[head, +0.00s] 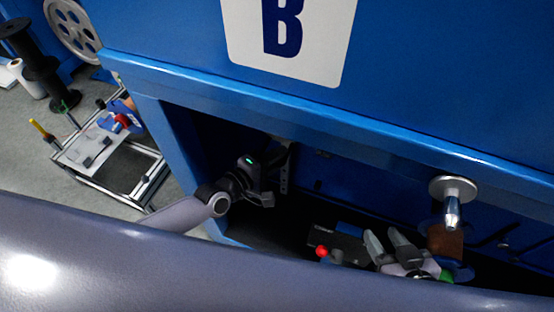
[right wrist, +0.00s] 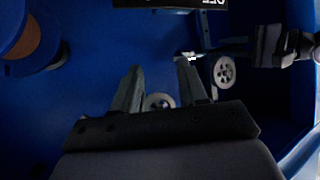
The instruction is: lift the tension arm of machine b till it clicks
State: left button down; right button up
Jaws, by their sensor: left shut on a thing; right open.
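My left gripper (head: 268,199) reaches into the bay from the left and is shut. In the right wrist view my left gripper (right wrist: 262,45) is at the upper right, at the end of a thin dark bar, apparently the tension arm (right wrist: 235,42). A pale pulley with holes (right wrist: 224,70) is just below that bar. My right gripper (head: 388,238) is open and empty in the bay's right part; its fingers show in the wrist view (right wrist: 160,77). Whether the arm has clicked cannot be seen.
A red knob (head: 321,252) is left of my right gripper. A metal post (head: 452,210) and a brown spool (head: 445,240) are to its right. A second pulley (right wrist: 158,101) shows between the right fingers. A framed cart (head: 110,155) stands outside at left.

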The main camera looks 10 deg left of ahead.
pick_arm(q)
notch_tip(320, 180, up, 7)
jog(key=p, duration=0.5)
jog(key=shift+s, duration=0.2)
pick_arm(e)
jog(key=shift+m+g+h, duration=0.6)
jog(key=shift+h, duration=0.1)
jog(key=d, duration=0.1)
jog(key=s+d, duration=0.2)
jog(key=shift+d+f, duration=0.2)
jog(key=shift+d, duration=0.1)
pick_arm(q)
jog(key=c, duration=1.4)
grip_release()
jog(key=shift+o, duration=1)
jog(key=shift+r, duration=0.1)
jog(key=p+v, duration=0.1)
jog(key=v, duration=0.6)
pick_arm(e)
jog(key=shift+r, duration=0.8)
pick_arm(q)
jog(key=shift+a, duration=0.1)
